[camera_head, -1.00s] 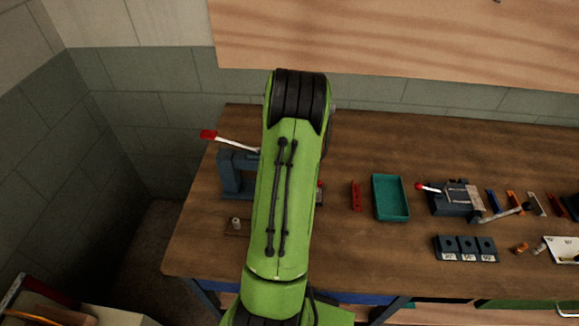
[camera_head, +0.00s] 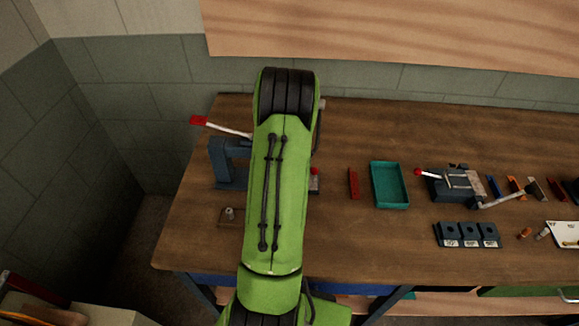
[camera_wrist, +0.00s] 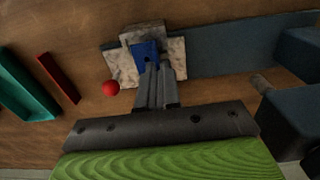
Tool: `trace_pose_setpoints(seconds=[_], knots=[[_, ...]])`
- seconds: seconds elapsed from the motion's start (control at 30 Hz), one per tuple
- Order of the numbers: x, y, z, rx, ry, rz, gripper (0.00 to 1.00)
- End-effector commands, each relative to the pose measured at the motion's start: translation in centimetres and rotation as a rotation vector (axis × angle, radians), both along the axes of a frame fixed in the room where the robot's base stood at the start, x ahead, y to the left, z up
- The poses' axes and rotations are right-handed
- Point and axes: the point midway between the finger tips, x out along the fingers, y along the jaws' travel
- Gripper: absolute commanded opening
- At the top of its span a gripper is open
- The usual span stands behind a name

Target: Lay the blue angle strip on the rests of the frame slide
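A blue piece (camera_wrist: 147,52), which I take for the blue angle strip, sits at the tips of my gripper (camera_wrist: 156,72) in the wrist view. The fingers are close together and look shut on it. It is over a pale metal block (camera_wrist: 173,72), which looks like part of the frame slide, at the end of a long blue-grey bar (camera_wrist: 225,48). I cannot tell whether the strip touches the rests. In the head view my arm hides the gripper and the strip. A blue-grey fixture (camera_head: 228,165) shows left of my arm.
A red ball knob (camera_wrist: 111,88) is left of the fingers. A red bar (camera_head: 353,183) and teal tray (camera_head: 390,185) lie right of my arm. A second lever fixture (camera_head: 452,185), another blue strip (camera_head: 495,187) and dark blocks (camera_head: 467,235) stand farther right. The front middle of the bench is clear.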

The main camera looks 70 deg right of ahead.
Motion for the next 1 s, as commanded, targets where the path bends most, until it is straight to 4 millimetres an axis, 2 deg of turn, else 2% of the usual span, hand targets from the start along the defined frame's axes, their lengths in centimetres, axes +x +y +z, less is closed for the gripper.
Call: trace_pose_setpoints(seconds=[0.47,1.0], knots=[[0.0,0.0,0.1,-0.001,0.0,0.0,0.0],[0.0,0.0,-1.0,0.0,0.0,0.0,0.0]])
